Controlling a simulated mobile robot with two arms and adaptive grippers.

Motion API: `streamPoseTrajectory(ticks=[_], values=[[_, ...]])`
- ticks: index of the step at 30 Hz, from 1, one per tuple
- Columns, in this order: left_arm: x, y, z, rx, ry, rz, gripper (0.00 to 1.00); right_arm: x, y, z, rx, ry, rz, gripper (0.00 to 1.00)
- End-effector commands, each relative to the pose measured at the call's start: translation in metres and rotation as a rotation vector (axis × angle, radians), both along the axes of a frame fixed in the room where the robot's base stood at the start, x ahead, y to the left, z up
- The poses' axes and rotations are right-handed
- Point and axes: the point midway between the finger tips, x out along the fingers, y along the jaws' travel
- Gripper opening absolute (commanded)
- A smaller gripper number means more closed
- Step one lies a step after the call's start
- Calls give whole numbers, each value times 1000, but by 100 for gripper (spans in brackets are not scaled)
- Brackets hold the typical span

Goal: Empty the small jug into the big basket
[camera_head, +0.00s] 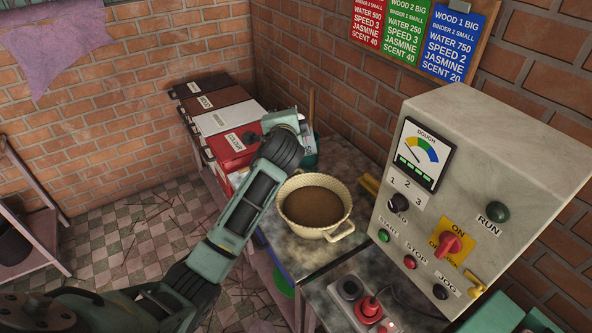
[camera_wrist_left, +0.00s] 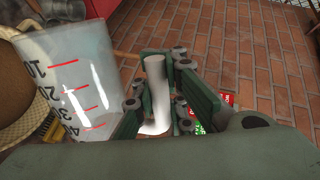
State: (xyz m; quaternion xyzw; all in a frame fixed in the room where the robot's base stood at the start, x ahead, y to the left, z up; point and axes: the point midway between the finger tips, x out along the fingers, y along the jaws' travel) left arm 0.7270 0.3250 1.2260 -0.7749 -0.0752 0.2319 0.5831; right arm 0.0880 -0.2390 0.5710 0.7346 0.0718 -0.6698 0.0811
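The big basket (camera_head: 315,235) is cream-coloured with side handles and stands on the dark worktop, holding brown material. Part of its rim shows in the left wrist view (camera_wrist_left: 40,135). The small jug (camera_wrist_left: 75,85) is translucent white with red marks and numbers, at the left of the left wrist view. In the head view a small pale part of the jug (camera_head: 307,135) shows behind the basket. My left gripper (camera_wrist_left: 157,75) has its fingers either side of the jug's white handle and appears shut on it. The jug's contents and exact tilt are unclear. My right gripper is not in view.
Labelled boxes (camera_head: 225,120) line the wall at the back left. A grey control panel (camera_head: 455,190) with buttons stands right of the basket. A red switch box (camera_head: 368,305) is at the front.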

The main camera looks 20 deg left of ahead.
Motion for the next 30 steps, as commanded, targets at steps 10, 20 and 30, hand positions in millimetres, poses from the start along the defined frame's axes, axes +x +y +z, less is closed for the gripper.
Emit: streamPoseTrajectory(ticks=[10,20,30], values=[[-5,10,-55,-331,-173,0,0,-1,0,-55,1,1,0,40],[-10,19,-109,-726,-378,0,0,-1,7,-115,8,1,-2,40],[-15,28,-160,-1109,-576,1,0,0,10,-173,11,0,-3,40]])
